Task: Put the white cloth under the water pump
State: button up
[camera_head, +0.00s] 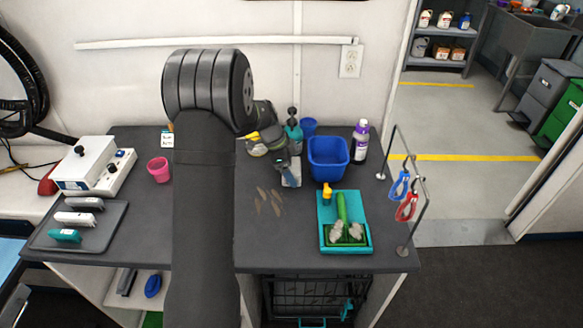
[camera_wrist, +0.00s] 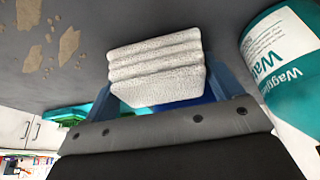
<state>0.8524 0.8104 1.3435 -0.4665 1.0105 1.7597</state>
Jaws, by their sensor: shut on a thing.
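The white cloth (camera_wrist: 155,70), a folded stack with several layers, is held between the blue fingers of my gripper (camera_wrist: 160,82). In the head view, the cloth (camera_head: 292,180) shows beneath my gripper (camera_head: 290,172), low over the grey table; I cannot tell if it touches. The water pump, a teal bottle with a black pump top (camera_head: 293,128), stands upright just behind my gripper. In the wrist view, the labelled bottle (camera_wrist: 285,70) is at the right, apart from the cloth. Its base is hidden in the head view.
A blue bin (camera_head: 328,160) and a purple-capped bottle (camera_head: 360,140) stand right of the gripper. A teal tray (camera_head: 345,245) with a green brush is at front right. Brown patches (camera_head: 268,202) mark the table. A pink cup (camera_head: 159,169) is left.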

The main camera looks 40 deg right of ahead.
jog(key=o, duration=0.9)
jog(key=v, duration=1.2)
jog(key=shift+r, duration=0.15)
jog(key=x, duration=1.2)
jog(key=shift+f, duration=0.35)
jog(key=shift+r, duration=1.05)
